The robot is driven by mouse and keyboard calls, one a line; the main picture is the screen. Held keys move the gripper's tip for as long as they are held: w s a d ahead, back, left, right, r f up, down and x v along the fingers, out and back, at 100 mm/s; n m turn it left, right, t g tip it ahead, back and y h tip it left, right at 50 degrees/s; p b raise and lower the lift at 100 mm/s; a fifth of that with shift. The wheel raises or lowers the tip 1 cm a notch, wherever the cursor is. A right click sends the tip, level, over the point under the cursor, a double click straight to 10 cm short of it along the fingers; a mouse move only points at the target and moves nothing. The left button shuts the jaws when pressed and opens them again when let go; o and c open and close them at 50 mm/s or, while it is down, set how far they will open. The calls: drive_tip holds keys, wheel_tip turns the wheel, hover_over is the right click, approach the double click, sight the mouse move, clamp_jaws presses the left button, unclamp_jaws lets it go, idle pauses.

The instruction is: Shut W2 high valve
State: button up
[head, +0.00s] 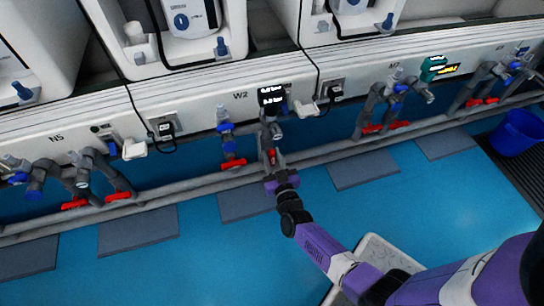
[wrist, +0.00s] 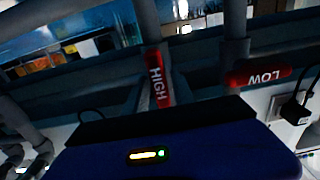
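The W2 station is marked by a label (head: 240,95) on the white panel. Its red HIGH valve handle (wrist: 157,80) shows in the wrist view, lying along its grey pipe. In the head view, this handle (head: 271,155) is a small red piece just beyond my gripper (head: 271,168). The red LOW handle (wrist: 258,76) lies crosswise to its pipe; it also shows in the head view (head: 233,163). My gripper's blue body fills the bottom of the wrist view. Its dark fingers reach beside the HIGH handle, but their gap and any contact are unclear.
Other stations with red handles stand along the wall, including N5 (head: 56,137) at left. Long grey pipes (head: 195,182) run low along the panel. A blue bucket (head: 515,132) stands at far right. The blue floor (head: 420,210) is mostly clear, with dark grey mats by the wall.

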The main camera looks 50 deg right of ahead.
clamp_jaws()
drive_tip(key=shift+m, duration=0.3)
drive_tip(key=m+b, duration=0.1)
drive_tip(key=m, duration=0.2)
drive_tip(key=shift+s+f+m+b, duration=0.1)
drive_tip(key=shift+f+m+b, duration=0.05)
drive_tip(key=shift+m+b, duration=0.15)
drive_tip(key=m+b, duration=0.1)
drive_tip(key=m, duration=0.2)
drive_tip(key=shift+s+d+m, duration=0.1)
drive_tip(key=shift+d+m, duration=0.05)
drive_tip(key=shift+m, duration=0.15)
drive_tip(key=m+b, duration=0.1)
drive_tip(key=m, duration=0.1)
drive_tip(key=m+b, duration=0.1)
drive_tip(key=m, duration=0.2)
drive_tip(key=shift+d+f+m+b, duration=0.1)
drive_tip(key=shift+f+m+b, duration=0.1)
drive_tip(key=shift+m+b, duration=0.15)
drive_tip(key=shift+s+f+m+b, duration=0.1)
drive_tip(key=shift+m+b, duration=0.45)
drive_tip(key=shift+m, duration=1.6)
